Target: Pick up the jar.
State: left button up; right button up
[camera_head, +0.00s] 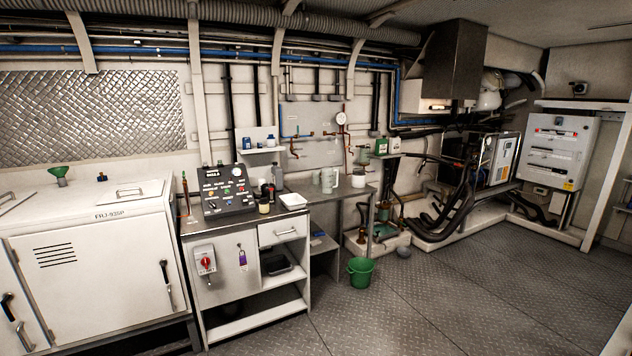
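A small jar (264,206) with a dark lid and a pale yellowish body stands on the workbench (238,216), in front of a dark bottle and just right of the control panel. Neither of my grippers is in view, and nothing visible is touching the jar.
A sloped control panel (226,189) stands left of the jar, and a white tray (293,201) lies to its right. A grey bottle (277,178) is behind. A green bucket (360,272) stands on the floor. The plated floor (450,300) at front right is clear.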

aim_at(315, 174)
jog(key=z, duration=0.4)
jog(key=i, duration=5.05)
